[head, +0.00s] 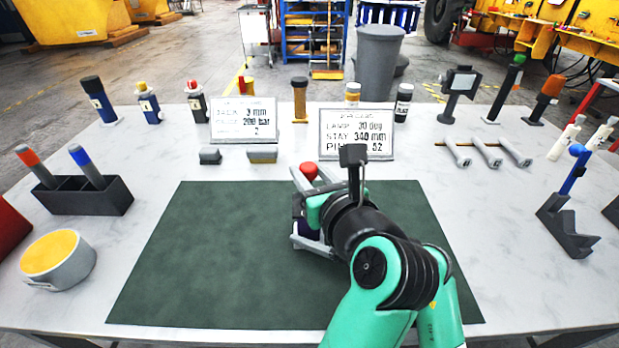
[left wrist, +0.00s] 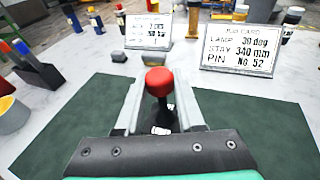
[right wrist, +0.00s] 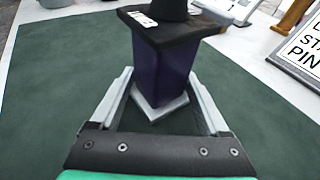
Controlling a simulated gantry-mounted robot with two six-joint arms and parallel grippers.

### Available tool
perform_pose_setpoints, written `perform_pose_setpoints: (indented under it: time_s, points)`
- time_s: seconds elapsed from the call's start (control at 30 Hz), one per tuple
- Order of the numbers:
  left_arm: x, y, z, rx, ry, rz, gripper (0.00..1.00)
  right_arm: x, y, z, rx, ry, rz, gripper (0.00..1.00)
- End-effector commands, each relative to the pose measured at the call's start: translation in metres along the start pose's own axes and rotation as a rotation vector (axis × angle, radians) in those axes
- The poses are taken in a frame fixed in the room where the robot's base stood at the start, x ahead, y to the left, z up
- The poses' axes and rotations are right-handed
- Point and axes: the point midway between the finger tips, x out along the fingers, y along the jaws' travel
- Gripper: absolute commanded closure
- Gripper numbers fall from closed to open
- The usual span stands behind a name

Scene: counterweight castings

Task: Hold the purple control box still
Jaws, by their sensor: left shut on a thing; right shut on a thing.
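The purple control box (right wrist: 162,70) stands upright in the right wrist view, with a black top, a white label and a pale foot. In the head view it is mostly hidden behind my grippers. A red knob (head: 309,170) rises above it on a dark stem; it also shows in the left wrist view (left wrist: 159,82). My left gripper (head: 300,182) is the upper one, its fingers on either side of the red knob. My right gripper (head: 308,243) is lower, shut on the purple box, with one finger on each side. The exact contact points are hidden.
The box stands on a dark green mat (head: 220,260) with clear room on its left. Two sign cards (head: 357,133) stand behind the mat. A black holder (head: 85,196) and a yellow-topped pot (head: 58,260) are at the left. A dark bracket (head: 567,228) is at the right.

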Motion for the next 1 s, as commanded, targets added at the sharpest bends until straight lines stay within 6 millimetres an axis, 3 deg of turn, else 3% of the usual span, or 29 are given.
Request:
perform_pose_setpoints:
  time_s: [0.17,0.2,0.33,0.73,0.87,1.0]
  points:
    - [0.001,0.001,0.000,-0.002,-0.003,0.002,1.00,0.000,0.001,-0.001,-0.001,0.003,0.004,1.00]
    - [0.001,0.001,0.000,-0.002,-0.003,0.002,0.58,0.000,0.001,-0.001,-0.001,0.003,0.004,1.00]
    - [0.001,0.001,0.000,-0.002,-0.003,0.001,0.34,0.000,0.001,-0.001,-0.001,0.003,0.004,1.00]
    - [-0.007,0.000,0.000,-0.001,-0.004,0.000,0.33,0.000,0.001,-0.001,0.000,0.003,0.003,1.00]
    - [-0.029,-0.001,0.000,-0.004,-0.005,-0.004,0.33,0.000,0.001,-0.001,0.000,0.002,0.002,1.00]
    - [-0.065,-0.001,0.000,-0.004,-0.004,-0.004,0.33,0.000,0.001,-0.001,0.000,0.002,0.002,1.00]
